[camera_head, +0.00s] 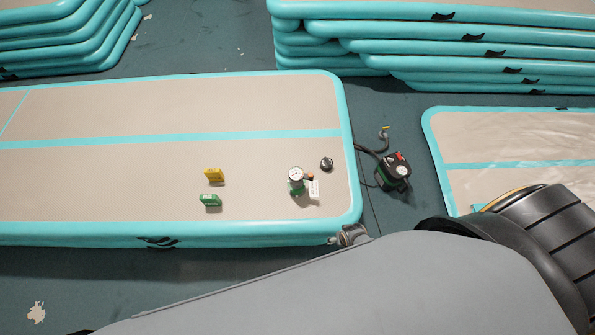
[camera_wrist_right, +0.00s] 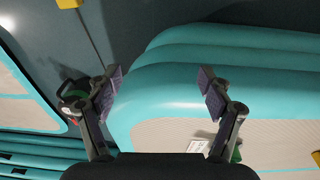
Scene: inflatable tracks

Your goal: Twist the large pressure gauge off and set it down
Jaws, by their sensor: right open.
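The large pressure gauge (camera_head: 296,174), with a round white dial, stands on a green fitting (camera_head: 297,188) on the beige top of the inflated track, near its right end. A white tag (camera_head: 314,189) lies beside it. A smaller dark round piece (camera_head: 327,164) lies up and to the right. My right gripper (camera_wrist_right: 163,90) is open and empty above the track's rounded corner in the wrist view. There the white tag (camera_wrist_right: 198,146) shows near the finger at right, and a bit of green is partly hidden behind that finger. The gauge dial cannot be made out there. My left gripper is not in view.
A yellow block (camera_head: 214,175) and a green block (camera_head: 210,200) sit left of the gauge. A black pump (camera_head: 393,172) with a hose stands on the floor to the right. Stacked tracks (camera_head: 440,48) lie behind. The track's left part is clear. My grey arm covers the lower right.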

